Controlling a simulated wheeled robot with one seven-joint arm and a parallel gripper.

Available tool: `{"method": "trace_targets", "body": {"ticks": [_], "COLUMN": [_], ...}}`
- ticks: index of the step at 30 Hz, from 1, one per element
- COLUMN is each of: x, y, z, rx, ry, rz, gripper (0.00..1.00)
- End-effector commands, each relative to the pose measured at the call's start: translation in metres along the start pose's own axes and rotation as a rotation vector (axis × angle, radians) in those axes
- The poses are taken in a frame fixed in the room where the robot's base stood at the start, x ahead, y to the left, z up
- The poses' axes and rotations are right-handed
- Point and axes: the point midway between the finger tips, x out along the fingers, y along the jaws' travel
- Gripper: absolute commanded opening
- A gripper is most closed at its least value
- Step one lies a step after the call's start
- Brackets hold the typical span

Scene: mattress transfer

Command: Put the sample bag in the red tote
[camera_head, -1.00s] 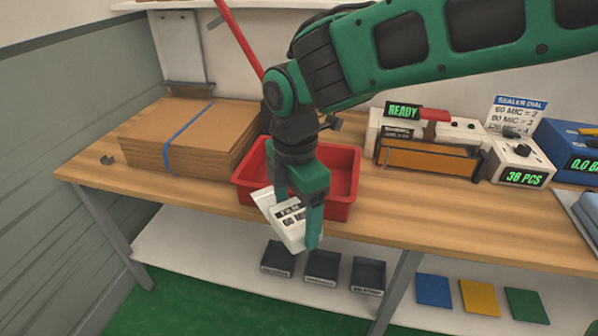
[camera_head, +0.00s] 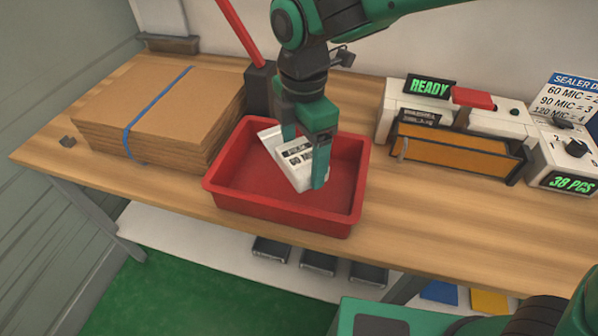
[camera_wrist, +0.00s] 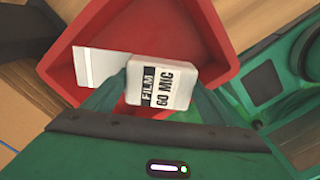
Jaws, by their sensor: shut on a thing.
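The sample bag (camera_head: 294,162) is a small white packet with a dark label; in the wrist view its print (camera_wrist: 160,88) reads "FILM 60 MIC". My gripper (camera_head: 304,160) is shut on it, with one green finger on each side. The bag hangs tilted above the red tote (camera_head: 232,205), within its outline in the head view. I cannot tell exactly how high it is over the tote floor. The tote stands on the wooden bench and its visible floor is bare. The wrist view shows the red tote (camera_wrist: 85,45) around and behind the bag.
A strapped stack of cardboard (camera_head: 160,105) lies left of the tote. A sealer (camera_head: 450,150) with a READY display stands to the right, beside a box reading 38 PCS (camera_head: 567,160). Dark bins (camera_head: 318,262) sit on the lower shelf. Bare bench lies right of the tote.

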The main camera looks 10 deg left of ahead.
Motion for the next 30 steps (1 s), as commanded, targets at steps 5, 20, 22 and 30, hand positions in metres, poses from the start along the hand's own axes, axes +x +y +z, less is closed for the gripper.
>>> {"method": "trace_targets", "body": {"ticks": [5, 20, 22, 30], "x": [0.032, 0.084, 0.092, 0.094], "y": [-0.001, -0.001, -0.001, -0.001], "z": [-0.001, 0.003, 0.003, 0.003], "rx": [-0.002, 0.004, 0.004, 0.005], "ry": [-0.001, 0.0, 0.0, 0.0], "rz": [-0.005, -0.005, -0.004, -0.001], "gripper": [0.48, 0.48, 0.48, 0.48]}}
